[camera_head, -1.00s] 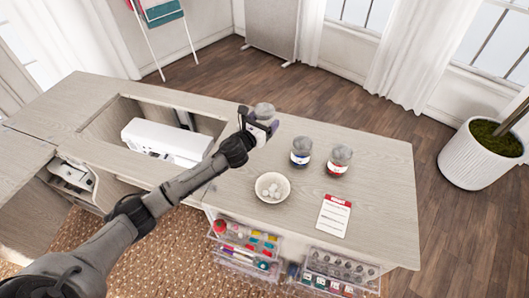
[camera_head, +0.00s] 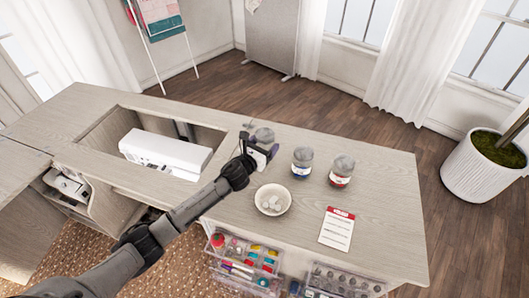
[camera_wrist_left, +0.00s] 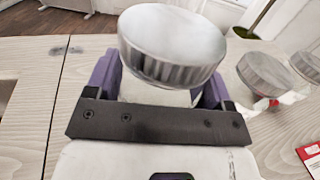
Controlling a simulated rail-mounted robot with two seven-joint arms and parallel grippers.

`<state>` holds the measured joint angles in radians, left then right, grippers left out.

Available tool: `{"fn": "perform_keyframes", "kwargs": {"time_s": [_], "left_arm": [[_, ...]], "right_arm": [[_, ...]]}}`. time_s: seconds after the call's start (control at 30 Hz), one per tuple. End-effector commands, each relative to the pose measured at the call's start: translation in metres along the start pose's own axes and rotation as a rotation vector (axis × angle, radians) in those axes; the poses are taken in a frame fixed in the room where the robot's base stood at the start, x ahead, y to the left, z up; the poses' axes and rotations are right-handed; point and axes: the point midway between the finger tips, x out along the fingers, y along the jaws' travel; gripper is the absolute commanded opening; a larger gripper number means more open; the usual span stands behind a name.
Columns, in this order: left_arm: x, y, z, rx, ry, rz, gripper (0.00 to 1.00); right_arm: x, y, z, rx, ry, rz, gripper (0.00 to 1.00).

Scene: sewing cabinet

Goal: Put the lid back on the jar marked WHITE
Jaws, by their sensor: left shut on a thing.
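My left gripper (camera_head: 264,151) is shut on a pale, white-looking body (camera_wrist_left: 158,97), which I take for the jar marked WHITE. In the left wrist view it lies between the purple fingers, mostly hidden, with no marking readable. A ribbed grey metal lid (camera_wrist_left: 172,45) is directly above it and covers the fingertips. The lid looks tilted there; I cannot tell whether it is seated. In the head view the lid (camera_head: 264,135) shows just above the fingers. Whether the base touches the tabletop (camera_head: 385,205) is hidden. My right gripper is not in view.
A lidded blue jar (camera_head: 302,163) and a lidded red jar (camera_head: 341,172) stand to the right. A bowl (camera_head: 273,211) with white pieces is in front, and a red-headed card (camera_head: 337,228) lies at right. A white machine (camera_head: 165,153) sits in the cabinet opening.

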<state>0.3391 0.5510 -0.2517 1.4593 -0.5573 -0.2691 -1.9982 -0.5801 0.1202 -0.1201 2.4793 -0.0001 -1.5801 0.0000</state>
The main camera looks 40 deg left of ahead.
Motion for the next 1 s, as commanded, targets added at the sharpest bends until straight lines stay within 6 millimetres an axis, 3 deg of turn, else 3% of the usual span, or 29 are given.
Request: {"fn": "perform_keyframes", "kwargs": {"time_s": [0.3, 0.8, 0.83, 1.0], "left_arm": [[0.000, 0.000, -0.036, -0.003, 0.001, 0.001, 0.09], [0.000, 0.000, -0.042, 0.000, -0.001, 0.000, 0.09], [0.000, 0.000, -0.041, 0.000, 0.000, 0.000, 0.78], [0.000, 0.000, -0.041, 0.000, 0.001, 0.000, 0.95]], "right_arm": [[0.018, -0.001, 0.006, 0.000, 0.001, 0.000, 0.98], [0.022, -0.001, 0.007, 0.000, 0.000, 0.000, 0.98], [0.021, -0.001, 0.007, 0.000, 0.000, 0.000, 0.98], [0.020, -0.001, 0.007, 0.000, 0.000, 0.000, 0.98]]}}
